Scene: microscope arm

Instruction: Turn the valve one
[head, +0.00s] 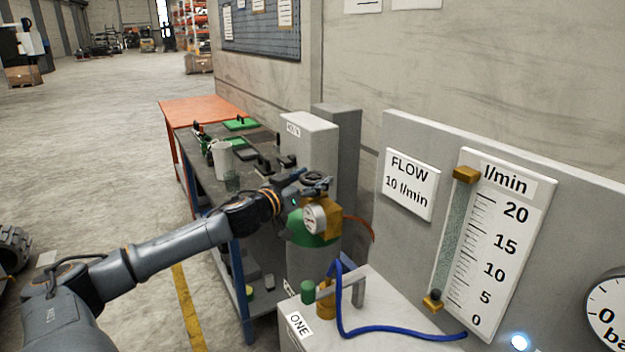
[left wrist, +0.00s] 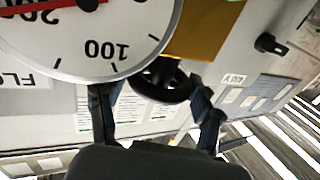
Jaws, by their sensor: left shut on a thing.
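My left gripper (head: 312,186) is at the top of the green-shouldered gas cylinder (head: 312,238), with its fingers around a black handwheel (head: 313,177). In the left wrist view the black handwheel (left wrist: 163,84) sits between the two blue-black fingers (left wrist: 156,112); the gripper is shut on it. A brass regulator (head: 333,216) with a round gauge (head: 315,219) is just below. Its red needle points near 200 in the left wrist view. A label "ONE" (head: 298,323) is on the pale box in front, below a green knob (head: 308,291). My right gripper is not in view.
A flow tube (head: 454,240) with a 0 to 20 scale stands right, beside a sign "FLOW 10 l/min" (head: 409,184). Its dark float appears low. A blue hose (head: 400,333) crosses the box. A workbench (head: 205,150) with several items stands behind my arm.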

